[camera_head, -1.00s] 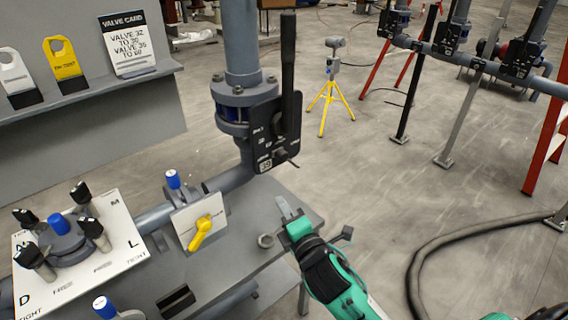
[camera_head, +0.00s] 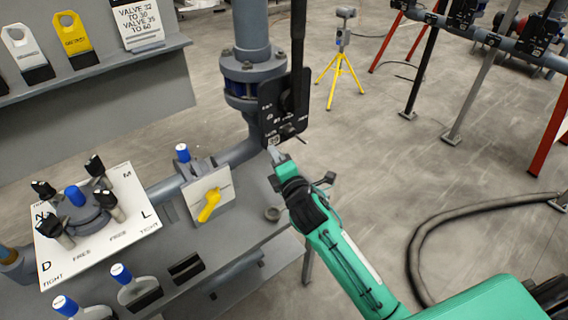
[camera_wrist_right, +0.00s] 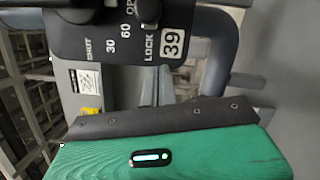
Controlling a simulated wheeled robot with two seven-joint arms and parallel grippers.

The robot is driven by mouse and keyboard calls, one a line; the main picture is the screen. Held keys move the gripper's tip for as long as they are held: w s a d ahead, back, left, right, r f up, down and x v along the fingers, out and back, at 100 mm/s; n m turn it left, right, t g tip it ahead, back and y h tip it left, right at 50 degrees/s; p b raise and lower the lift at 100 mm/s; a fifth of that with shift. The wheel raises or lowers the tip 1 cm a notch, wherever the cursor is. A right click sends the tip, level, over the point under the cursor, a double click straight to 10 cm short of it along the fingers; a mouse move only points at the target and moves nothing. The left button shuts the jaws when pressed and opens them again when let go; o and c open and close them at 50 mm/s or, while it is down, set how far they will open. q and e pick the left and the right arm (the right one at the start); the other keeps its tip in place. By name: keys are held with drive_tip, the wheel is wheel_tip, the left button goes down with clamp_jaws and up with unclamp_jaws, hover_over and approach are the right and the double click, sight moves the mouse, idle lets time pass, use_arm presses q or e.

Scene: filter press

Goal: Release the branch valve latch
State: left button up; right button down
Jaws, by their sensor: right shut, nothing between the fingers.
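The branch valve (camera_head: 250,75) is a grey pipe fitting with a black plate (camera_head: 270,110) and an upright black lever (camera_head: 298,45). A small dark knob, which looks like the latch, sits low on the plate (camera_head: 288,130). In the right wrist view the plate (camera_wrist_right: 85,35) reads SHUT, 30, 60, OP and LOCK, with a tag 39; a rounded dark knob (camera_wrist_right: 148,10) shows at the top edge. My right gripper (camera_head: 275,153) is shut and empty, just below the plate's lower edge and apart from the knob. My left gripper is out of view.
Tags and a valve card (camera_head: 138,22) stand on the shelf. Open floor lies right, with a yellow tripod (camera_head: 341,70) and hose (camera_head: 425,235).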

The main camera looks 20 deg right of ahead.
sight(294, 136)
drive_tip(key=d, duration=0.1)
drive_tip(key=w+d+p, duration=0.1)
drive_tip(key=d+r, duration=0.1)
drive_tip(key=shift+w+d+r+p, duration=0.1)
drive_tip(key=shift+w+d+p, duration=0.1)
drive_tip(key=shift+w+p, duration=0.2)
drive_tip(key=shift+d, duration=0.15)
drive_tip(key=shift+w, duration=0.1)
drive_tip(key=shift+w+d, duration=0.3)
drive_tip(key=shift+d, duration=0.5)
drive_tip(key=shift+w+d, duration=0.25)
drive_tip(key=shift+d, duration=0.55)
drive_tip(key=shift+a, duration=0.1)
